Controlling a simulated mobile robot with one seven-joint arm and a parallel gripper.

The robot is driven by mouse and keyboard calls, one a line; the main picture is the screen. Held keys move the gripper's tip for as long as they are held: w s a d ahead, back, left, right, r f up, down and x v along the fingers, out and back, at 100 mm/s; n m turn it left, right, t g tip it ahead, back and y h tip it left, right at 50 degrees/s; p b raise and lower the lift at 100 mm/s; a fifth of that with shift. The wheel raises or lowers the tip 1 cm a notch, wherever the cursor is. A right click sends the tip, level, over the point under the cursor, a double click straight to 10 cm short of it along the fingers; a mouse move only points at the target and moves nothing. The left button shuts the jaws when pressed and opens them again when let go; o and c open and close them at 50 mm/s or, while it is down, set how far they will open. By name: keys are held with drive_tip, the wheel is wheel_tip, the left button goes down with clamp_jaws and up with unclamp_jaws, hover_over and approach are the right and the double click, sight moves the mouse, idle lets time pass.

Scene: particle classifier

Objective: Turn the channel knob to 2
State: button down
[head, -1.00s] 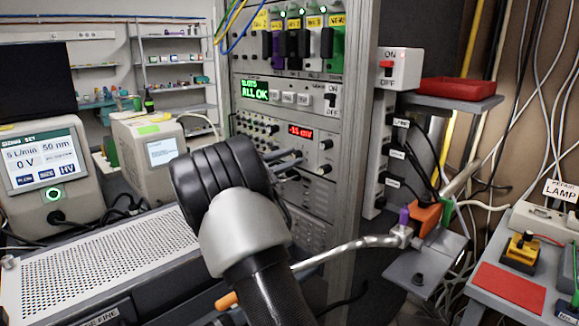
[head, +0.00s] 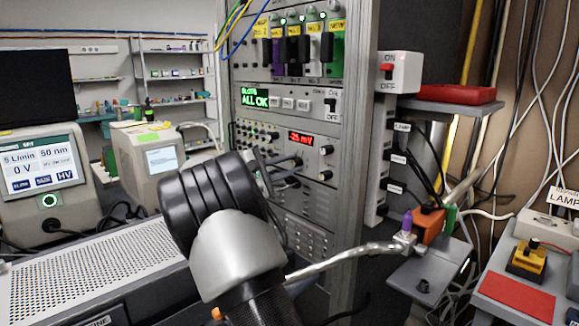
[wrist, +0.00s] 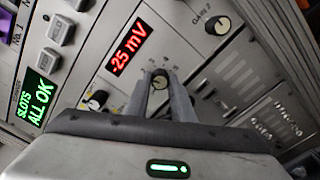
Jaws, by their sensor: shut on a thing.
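The knob (wrist: 160,78) in front of my gripper is small and round, with a dark face and small numerals around it. It sits on the grey panel just below the red display (wrist: 130,48), which reads about -25 mV. My gripper (wrist: 160,88) is shut on this knob, one finger on each side. The knob's exact setting is too small to read. In the head view my gripper's fingers (head: 284,170) reach the rack panel below the red display (head: 301,138); my arm hides part of the panel there, and the knob cannot be made out.
Other knobs are close by: one labelled gain (wrist: 218,25) and a white-marked one (wrist: 97,99). The green SLOTS ALL OK display (head: 254,97) is above. A metal pipe (head: 345,258) runs beside my arm. A perforated grey box (head: 90,270) stands at lower left.

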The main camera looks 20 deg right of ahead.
drive_tip(key=c, duration=1.5)
unclamp_jaws()
drive_tip(key=shift+c, duration=0.2)
drive_tip(key=p+v, duration=0.3)
drive_tip(key=v, duration=1.4)
drive_tip(key=shift+a, duration=0.2)
drive_tip(key=shift+s, duration=0.15)
